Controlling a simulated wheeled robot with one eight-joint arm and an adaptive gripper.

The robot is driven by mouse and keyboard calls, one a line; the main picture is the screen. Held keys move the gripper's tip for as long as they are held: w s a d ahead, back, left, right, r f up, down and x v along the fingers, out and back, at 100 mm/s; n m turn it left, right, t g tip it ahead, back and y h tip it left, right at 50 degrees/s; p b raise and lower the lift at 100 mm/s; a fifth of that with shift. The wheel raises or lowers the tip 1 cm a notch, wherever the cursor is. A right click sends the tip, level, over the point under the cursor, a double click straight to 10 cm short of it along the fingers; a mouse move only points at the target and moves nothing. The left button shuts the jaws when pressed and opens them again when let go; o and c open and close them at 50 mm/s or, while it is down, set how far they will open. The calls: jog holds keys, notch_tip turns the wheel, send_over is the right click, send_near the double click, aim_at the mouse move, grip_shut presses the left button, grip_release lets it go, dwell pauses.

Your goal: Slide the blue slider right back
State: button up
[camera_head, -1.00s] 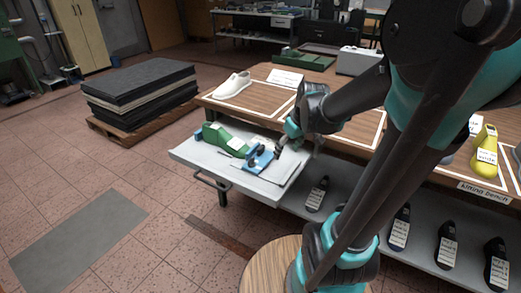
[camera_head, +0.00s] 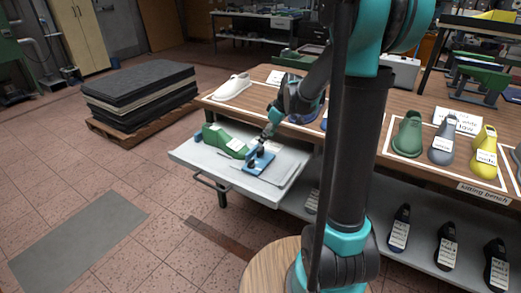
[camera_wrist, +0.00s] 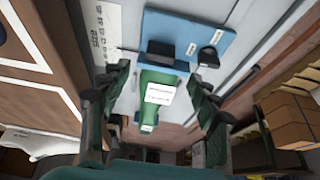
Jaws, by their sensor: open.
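The blue slider (camera_head: 259,160) is a blue plate with dark upright parts, lying on the pulled-out pale tray (camera_head: 236,177) at the front of the bench. It also shows at the top of the wrist view (camera_wrist: 232,42), with a black block and a dark rounded part on it. A green shoe last (camera_head: 226,142) with a white label lies beside it, to the left; it also shows in the wrist view (camera_wrist: 158,92). My gripper (camera_head: 268,130) is above the tray, close over the slider's far end. In the wrist view its fingers (camera_wrist: 158,76) are apart, with nothing visibly held.
The kitting bench (camera_head: 400,150) stands behind the tray, with a white shoe last (camera_head: 232,87) at its left and green, grey and yellow lasts at its right. Several dark lasts stand on the lower shelf (camera_head: 375,240). A stacked pallet (camera_head: 140,90) is at the left.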

aim_at(261, 148)
jog(key=x, duration=0.8)
jog(key=shift+f, duration=0.2)
grip_shut()
